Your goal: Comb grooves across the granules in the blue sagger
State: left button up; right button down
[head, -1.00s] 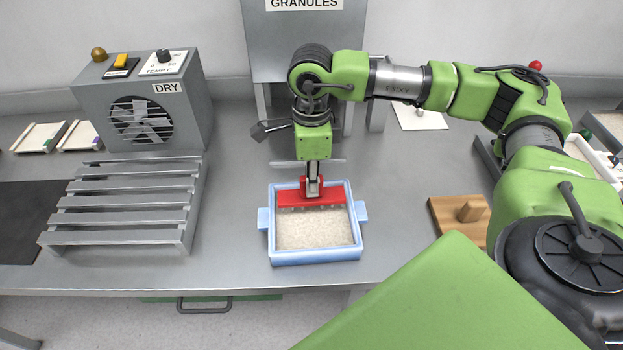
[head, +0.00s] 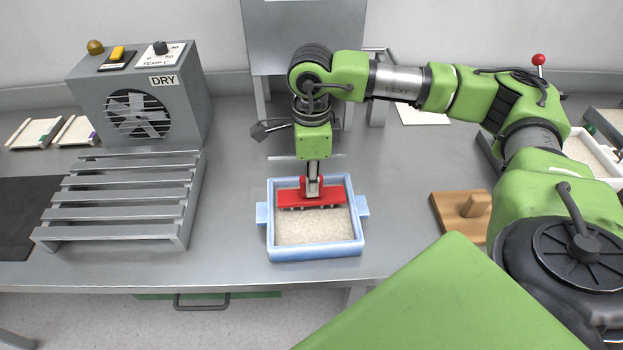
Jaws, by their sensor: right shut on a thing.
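The blue sagger (head: 315,252) is a light blue open box with side handles. It stands near the front of the bench and holds pale granules (head: 312,228). My right gripper (head: 312,186) comes down over it from above, shut on the red comb (head: 325,198). The comb lies crosswise inside the back part of the sagger, its teeth down at the granules. I cannot tell how deep the teeth reach. The granules in front of the comb look flat. My left gripper is not in view.
A grey dryer (head: 140,105) with a fan and a slatted metal rack (head: 120,200) stand at the left. A wooden block with a peg (head: 462,213) lies to the right of the sagger. A grey hopper stand (head: 305,35) is behind my arm.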

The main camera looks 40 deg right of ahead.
jog(key=shift+f+b, duration=0.45)
jog(key=shift+f, duration=0.05)
dwell(0.4)
jog(key=shift+b, duration=0.35)
jog(key=shift+t+h+b, duration=0.5)
jog(key=shift+t+b, duration=0.5)
jog(key=shift+b, duration=0.5)
jog(key=shift+r+b, duration=0.2)
jog(key=shift+b, duration=0.25)
jog(key=shift+s+a, duration=0.1)
